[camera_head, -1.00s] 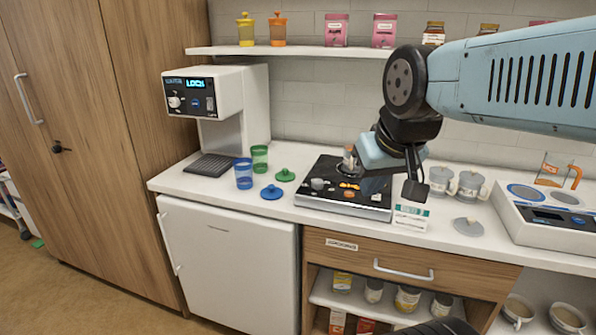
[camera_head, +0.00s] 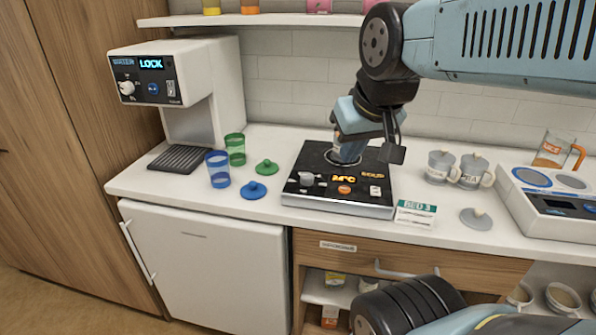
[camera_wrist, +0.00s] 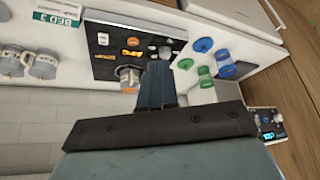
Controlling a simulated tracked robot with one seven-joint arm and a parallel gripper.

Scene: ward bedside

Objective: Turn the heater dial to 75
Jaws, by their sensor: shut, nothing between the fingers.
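The heater (camera_head: 372,205) is a flat black unit on the white counter, with an orange display (camera_head: 343,178) that seems to read about 24°C. Its grey dial (camera_head: 307,179) sits at the left of the front panel; the dial's setting is too small to read. In the wrist view the dial (camera_wrist: 165,52) shows just beyond my fingertips, apparently apart from them. My gripper (camera_wrist: 160,66) is shut and empty. In the head view my gripper (camera_head: 351,126) is above the heater's rear part, behind the dial, and overlaps a cup (camera_wrist: 128,79) on the heater.
A water dispenser (camera_head: 205,75) showing LOCK stands at the left. Blue (camera_head: 218,170) and green (camera_head: 235,149) cups with lids are left of the heater. A BED 3 card (camera_head: 415,216), two lidded mugs (camera_head: 455,168) and a white scale-like unit (camera_head: 525,205) are to the right.

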